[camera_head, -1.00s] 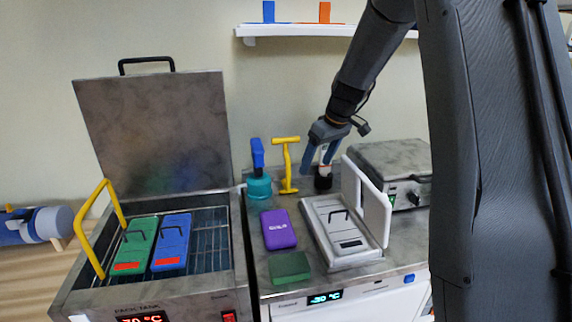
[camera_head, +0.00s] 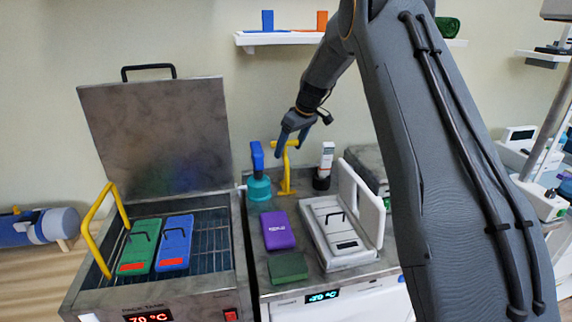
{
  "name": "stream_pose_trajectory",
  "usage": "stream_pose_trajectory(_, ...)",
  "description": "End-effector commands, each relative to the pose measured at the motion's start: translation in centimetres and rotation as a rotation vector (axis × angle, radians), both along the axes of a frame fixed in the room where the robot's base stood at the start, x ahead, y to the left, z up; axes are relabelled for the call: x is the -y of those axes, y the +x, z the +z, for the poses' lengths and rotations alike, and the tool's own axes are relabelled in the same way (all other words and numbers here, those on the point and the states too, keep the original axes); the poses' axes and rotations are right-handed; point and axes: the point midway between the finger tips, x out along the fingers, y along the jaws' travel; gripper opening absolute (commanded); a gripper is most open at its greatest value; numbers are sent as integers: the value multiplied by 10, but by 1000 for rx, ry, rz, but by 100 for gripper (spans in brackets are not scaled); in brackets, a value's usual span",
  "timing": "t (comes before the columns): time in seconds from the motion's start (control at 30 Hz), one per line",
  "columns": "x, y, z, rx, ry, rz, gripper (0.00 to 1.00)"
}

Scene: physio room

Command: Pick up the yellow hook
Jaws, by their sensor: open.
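The yellow hook (camera_head: 286,178) stands upright on the metal counter, with a T-shaped top and a flat foot. It is between a teal bottle with a blue top and a white tube in a dark holder. My gripper (camera_head: 292,149) is open, pointing down at the top of the hook. Its fingers overlap the hook's crossbar in the picture and partly hide it. I cannot tell whether they touch it.
The teal and blue bottle (camera_head: 259,184) stands close on the left, the white tube (camera_head: 326,160) on the right. A purple pack (camera_head: 277,230), a green block (camera_head: 288,267) and an open white case (camera_head: 333,228) lie in front. An open steel tank (camera_head: 215,283) is at left.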

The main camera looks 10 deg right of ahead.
Motion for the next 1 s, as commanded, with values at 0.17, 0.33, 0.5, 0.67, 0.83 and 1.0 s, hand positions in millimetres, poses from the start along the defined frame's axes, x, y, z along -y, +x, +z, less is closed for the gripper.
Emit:
stream_pose_trajectory(0.17, -7, 8, -12, -4, 0, 0, 73)
stream_pose_trajectory(0.33, -13, 16, -34, -1, 0, 0, 73)
stream_pose_trajectory(0.5, -15, 20, -45, 0, 0, 0, 73)
stream_pose_trajectory(0.67, -15, 21, -46, 1, 1, 0, 73)
stream_pose_trajectory(0.83, -15, 21, -46, 0, 0, 0, 58)
stream_pose_trajectory(1.0, -15, 20, -46, 0, 0, -1, 29)
